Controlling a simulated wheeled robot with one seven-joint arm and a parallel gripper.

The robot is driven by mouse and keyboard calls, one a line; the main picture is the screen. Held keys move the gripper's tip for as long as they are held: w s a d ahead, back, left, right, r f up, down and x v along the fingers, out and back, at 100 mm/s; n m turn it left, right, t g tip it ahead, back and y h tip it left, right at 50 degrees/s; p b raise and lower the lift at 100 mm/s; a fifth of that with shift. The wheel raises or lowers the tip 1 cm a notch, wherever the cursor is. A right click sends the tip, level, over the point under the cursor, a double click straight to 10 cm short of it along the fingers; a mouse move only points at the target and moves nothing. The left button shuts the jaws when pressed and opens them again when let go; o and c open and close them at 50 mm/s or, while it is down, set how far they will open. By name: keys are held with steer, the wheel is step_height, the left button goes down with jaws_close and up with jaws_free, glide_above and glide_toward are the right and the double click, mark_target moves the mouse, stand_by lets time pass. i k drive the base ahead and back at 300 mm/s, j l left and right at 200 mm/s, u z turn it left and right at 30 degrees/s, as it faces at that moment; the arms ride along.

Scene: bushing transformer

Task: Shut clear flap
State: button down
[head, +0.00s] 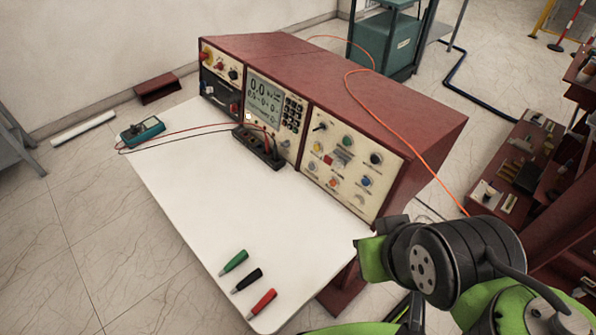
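The maroon test console (290,65) stands along the back of a white table, with cream front panels. I cannot clearly make out a clear flap. A small pale greyish patch (343,157) sits among the knobs on the console's right panel (350,185), and I cannot tell if it is the flap or how it stands. My arm's green and black links fill the lower right, apart from the panel in the picture. My gripper's fingers do not show.
The white table top (215,205) is mostly clear. Green (234,262), black (247,280) and red (262,303) probes lie near its front edge. A teal multimeter (142,131) and a black terminal block (258,147) joined by leads lie farther back. An orange cable (400,131) crosses the console.

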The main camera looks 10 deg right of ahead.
mark_target(327, 159)
steer(key=j+u, duration=1)
